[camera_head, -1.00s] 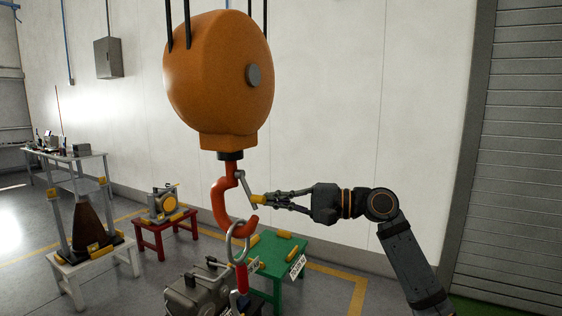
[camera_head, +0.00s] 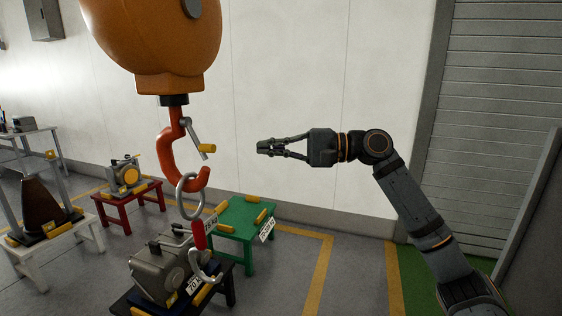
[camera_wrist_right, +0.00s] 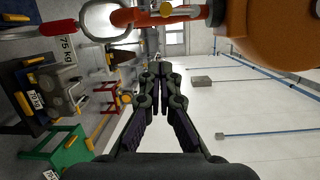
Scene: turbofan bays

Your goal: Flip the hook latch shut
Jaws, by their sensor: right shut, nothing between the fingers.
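The red hook (camera_head: 166,158) hangs below the orange hoist block (camera_head: 160,45), with a steel ring (camera_head: 190,196) in its bowl. The grey latch (camera_head: 191,132) with a yellow tab (camera_head: 207,148) slants down and right from the hook's neck. My left gripper is out of view.
A red strap (camera_head: 199,235) hangs from the ring above a grey machine (camera_head: 158,270) on a dark stand. A green table (camera_head: 232,232) stands behind it, and a red table (camera_head: 122,198) farther left. The air around my right gripper is clear.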

